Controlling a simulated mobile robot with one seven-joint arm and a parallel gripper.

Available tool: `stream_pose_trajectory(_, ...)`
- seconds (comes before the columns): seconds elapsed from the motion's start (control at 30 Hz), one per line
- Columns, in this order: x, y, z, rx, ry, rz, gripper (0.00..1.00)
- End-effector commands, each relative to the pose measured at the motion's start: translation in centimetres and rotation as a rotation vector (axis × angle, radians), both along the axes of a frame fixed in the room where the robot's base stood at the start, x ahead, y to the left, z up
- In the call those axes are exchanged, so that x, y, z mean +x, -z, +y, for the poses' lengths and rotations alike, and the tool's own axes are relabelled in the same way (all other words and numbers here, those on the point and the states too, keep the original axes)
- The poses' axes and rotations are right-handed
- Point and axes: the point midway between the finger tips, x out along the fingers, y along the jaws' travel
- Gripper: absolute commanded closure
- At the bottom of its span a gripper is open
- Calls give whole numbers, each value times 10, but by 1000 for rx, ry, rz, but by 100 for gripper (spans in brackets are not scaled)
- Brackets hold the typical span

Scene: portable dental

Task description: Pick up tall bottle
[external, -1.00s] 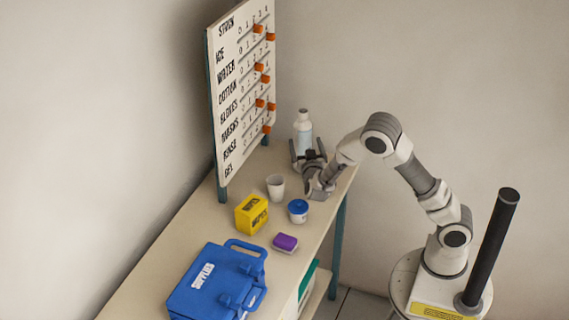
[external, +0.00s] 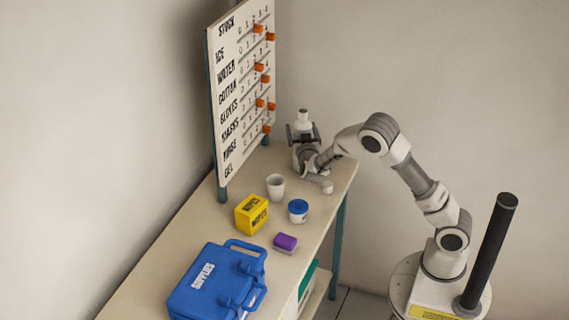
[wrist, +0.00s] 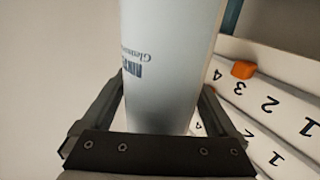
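The tall bottle (external: 303,116) is white with a pale blue-grey body. It stands upright at the far end of the table, its lower part mostly hidden behind my gripper in the external view. My gripper (external: 304,131) is at its upper body, with one finger on each side. In the wrist view the bottle (wrist: 168,70) fills the space between the fingers of my gripper (wrist: 163,95), printed text facing me. The fingers look spread, with narrow gaps beside the bottle; contact is not clear.
A white cup (external: 276,187), blue-lidded jar (external: 298,211), yellow box (external: 251,214), purple-topped item (external: 285,243) and blue case (external: 217,283) are nearer on the table (external: 186,225).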

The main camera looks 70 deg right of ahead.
Motion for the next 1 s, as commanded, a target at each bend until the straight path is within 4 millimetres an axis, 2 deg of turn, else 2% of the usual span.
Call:
stream_pose_trajectory(0.03, 0, 0, 0, 0, 0, 0, 18)
stream_pose_trajectory(0.07, 0, 0, 0, 0, 0, 0, 23)
stream_pose_trajectory(0.47, 0, 0, 0, 0, 0, -1, 95)
stream_pose_trajectory(0.77, 0, -2, 0, -1, 0, -2, 96)
stream_pose_trajectory(1.0, 0, -10, 0, -1, 0, -3, 96)
